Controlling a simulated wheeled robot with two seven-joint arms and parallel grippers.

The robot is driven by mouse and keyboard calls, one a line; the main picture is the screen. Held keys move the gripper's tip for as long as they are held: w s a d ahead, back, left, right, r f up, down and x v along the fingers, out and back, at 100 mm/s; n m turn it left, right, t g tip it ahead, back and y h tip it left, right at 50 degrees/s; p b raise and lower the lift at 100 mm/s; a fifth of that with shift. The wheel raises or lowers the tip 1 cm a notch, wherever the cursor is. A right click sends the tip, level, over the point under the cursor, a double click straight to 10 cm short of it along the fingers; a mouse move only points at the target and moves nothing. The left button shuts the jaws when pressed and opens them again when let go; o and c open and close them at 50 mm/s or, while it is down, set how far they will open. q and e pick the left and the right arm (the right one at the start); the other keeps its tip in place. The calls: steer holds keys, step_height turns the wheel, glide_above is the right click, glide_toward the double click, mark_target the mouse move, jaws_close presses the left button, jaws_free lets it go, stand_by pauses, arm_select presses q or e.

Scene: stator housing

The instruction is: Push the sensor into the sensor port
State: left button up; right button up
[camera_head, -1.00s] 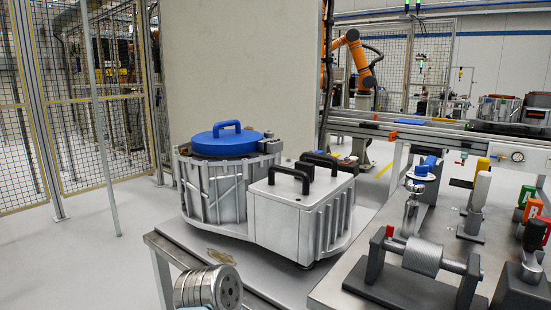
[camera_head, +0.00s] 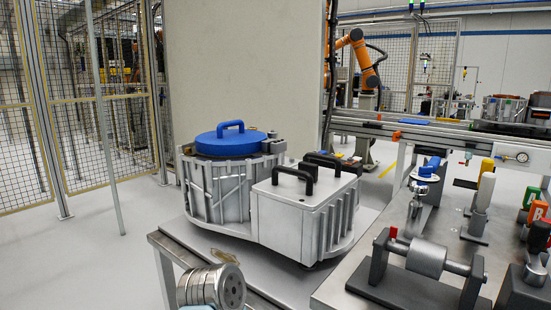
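The stator housing is a grey ribbed metal body (camera_head: 218,192) with a blue lid (camera_head: 231,142) and handle on its round part. A box-shaped metal part (camera_head: 290,212) with black handles adjoins it. A small grey block (camera_head: 276,143) sits at the round part's upper right edge. I cannot clearly identify the sensor or its port. A blue-topped metal piece (camera_head: 426,173) stands upright on the right bench; I cannot tell whether it is the sensor.
The housing stands on a low table (camera_head: 193,242). The right bench (camera_head: 345,298) carries a roller in a dark stand (camera_head: 427,257) and several colour-handled tools. A tall pale panel (camera_head: 245,70) rises behind the housing.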

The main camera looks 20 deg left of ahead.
jaws_close()
steer(key=shift+r, duration=0.35)
steer(key=shift+r, duration=1.05)
step_height(320, 180, up, 6)
steer(key=shift+r, duration=0.15)
stand_by(0.3)
